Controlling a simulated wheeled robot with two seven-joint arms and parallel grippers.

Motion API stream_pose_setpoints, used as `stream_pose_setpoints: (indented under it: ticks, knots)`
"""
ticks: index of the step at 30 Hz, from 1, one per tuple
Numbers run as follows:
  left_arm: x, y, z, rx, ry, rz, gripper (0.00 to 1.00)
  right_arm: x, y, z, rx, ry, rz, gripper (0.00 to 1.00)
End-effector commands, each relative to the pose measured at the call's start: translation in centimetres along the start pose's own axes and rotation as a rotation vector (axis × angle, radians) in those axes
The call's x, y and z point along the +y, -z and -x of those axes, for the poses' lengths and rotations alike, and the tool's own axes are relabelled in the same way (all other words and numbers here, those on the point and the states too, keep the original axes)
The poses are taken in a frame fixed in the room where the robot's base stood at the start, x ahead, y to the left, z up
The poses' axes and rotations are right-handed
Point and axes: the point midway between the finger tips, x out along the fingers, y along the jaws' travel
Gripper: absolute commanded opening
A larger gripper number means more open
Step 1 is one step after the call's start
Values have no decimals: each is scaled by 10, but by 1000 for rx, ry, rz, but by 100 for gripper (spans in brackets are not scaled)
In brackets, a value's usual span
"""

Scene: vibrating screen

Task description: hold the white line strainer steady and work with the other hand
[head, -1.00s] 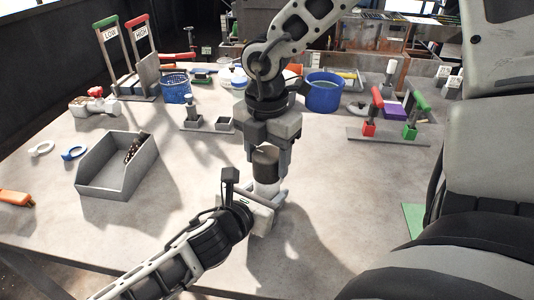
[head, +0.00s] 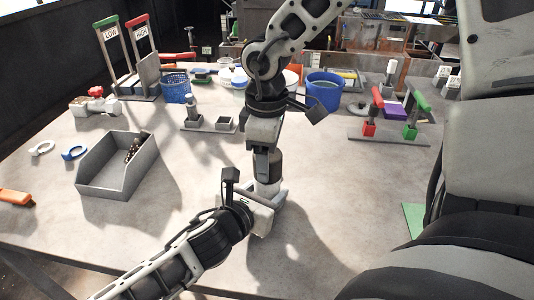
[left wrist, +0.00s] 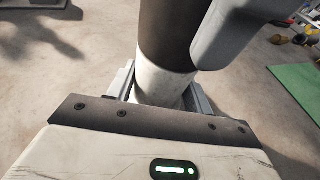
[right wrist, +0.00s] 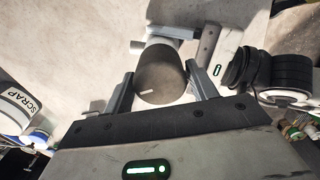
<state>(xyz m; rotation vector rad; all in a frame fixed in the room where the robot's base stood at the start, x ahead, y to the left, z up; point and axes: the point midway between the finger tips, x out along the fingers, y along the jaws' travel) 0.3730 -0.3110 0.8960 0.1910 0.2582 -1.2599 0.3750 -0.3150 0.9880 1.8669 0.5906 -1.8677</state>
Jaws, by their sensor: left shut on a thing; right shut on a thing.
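The white line strainer (head: 266,189) stands upright at the middle front of the table, with a dark brown cap (right wrist: 160,76) on top. My left gripper (head: 270,197) is shut around its white body (left wrist: 156,84), low near the table. My right gripper (head: 267,163) comes from above and is shut on the cap; its fingers lie on either side of the cap in the right wrist view (right wrist: 160,88). The cap carries a short white mark. The grippers hide much of the strainer in the head view.
A grey bin (head: 117,177) with dark small parts stands at left, near a white ring (head: 42,148) and a blue ring (head: 74,153). A blue tub (head: 324,92) and a blue basket (head: 175,88) are farther back.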

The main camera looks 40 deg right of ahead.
Motion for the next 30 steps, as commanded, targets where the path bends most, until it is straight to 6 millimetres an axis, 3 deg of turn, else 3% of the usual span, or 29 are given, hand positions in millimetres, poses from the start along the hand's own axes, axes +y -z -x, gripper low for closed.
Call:
stream_pose_setpoints:
  ticks: [10, 11, 13, 23, 30]
  knots:
    - [-2, -2, 0, -5, 4, -2, 22, -2, -1, -3, -4, 7, 1, 28]
    - [-2, -2, 0, -5, 4, -2, 22, -2, -1, -3, -4, 7, 1, 66]
    - [-2, -2, 0, -5, 4, -1, 21, -2, -1, -2, -4, 7, 1, 83]
    - [-1, -2, 0, -3, 2, -1, 21, 0, 0, 2, 0, 2, 2, 83]
    - [0, -1, 0, -3, 1, -1, 21, 0, 1, 41, 5, -2, 2, 83]
